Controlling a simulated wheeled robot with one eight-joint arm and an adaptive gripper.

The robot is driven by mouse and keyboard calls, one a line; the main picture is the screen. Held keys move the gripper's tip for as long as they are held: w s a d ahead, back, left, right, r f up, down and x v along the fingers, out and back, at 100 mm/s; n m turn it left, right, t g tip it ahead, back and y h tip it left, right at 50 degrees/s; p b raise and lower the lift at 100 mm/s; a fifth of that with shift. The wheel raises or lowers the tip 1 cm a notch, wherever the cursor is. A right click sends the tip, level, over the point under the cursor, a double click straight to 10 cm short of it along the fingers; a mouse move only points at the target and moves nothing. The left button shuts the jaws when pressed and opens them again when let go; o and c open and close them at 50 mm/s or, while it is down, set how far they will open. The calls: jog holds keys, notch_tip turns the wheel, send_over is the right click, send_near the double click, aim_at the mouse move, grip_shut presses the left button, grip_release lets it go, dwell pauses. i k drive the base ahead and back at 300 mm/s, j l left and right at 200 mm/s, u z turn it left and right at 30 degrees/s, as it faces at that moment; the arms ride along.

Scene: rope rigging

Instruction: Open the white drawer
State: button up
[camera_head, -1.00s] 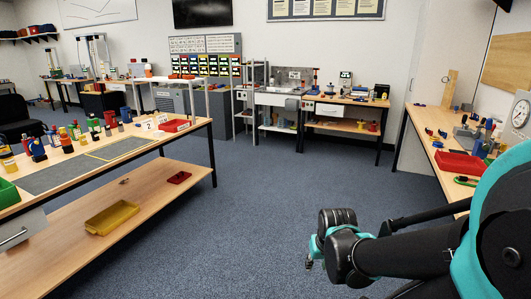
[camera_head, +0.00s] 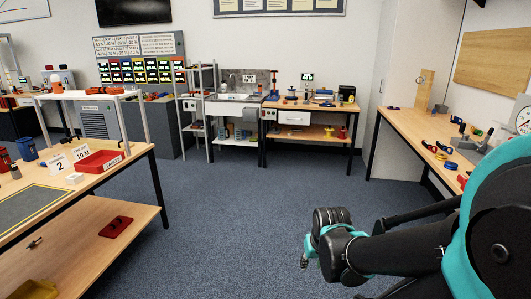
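A white drawer (camera_head: 294,118) sits under the top of the small workbench at the back of the room. Its front looks flush with the bench, so it appears shut; a small dark handle shows faintly on it. My gripper (camera_head: 304,262) is at the lower right in front of my body, far from that drawer with open floor between. Only a small part of the gripper shows past my wrist, and its fingers are too hidden to tell their opening. Nothing is seen held in it.
A wooden table (camera_head: 130,162) with a lower shelf stands at the left, carrying a red tray (camera_head: 97,162). Another bench (camera_head: 400,122) runs along the right wall. A sink unit (camera_head: 233,108) adjoins the drawer's bench. The blue carpet (camera_head: 250,200) between is clear.

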aim_at(295, 117)
jog(key=i+z, duration=0.25)
jog(key=i, duration=0.7)
jog(key=i+z, duration=0.25)
jog(key=i, duration=0.75)
jog(key=i+l, duration=0.1)
jog(key=i, duration=0.85)
jog(key=i+u, duration=0.1)
jog(key=i, duration=0.85)
jog(key=i+l+u, duration=0.5)
jog(key=i+l, duration=0.3)
jog(key=i, duration=0.15)
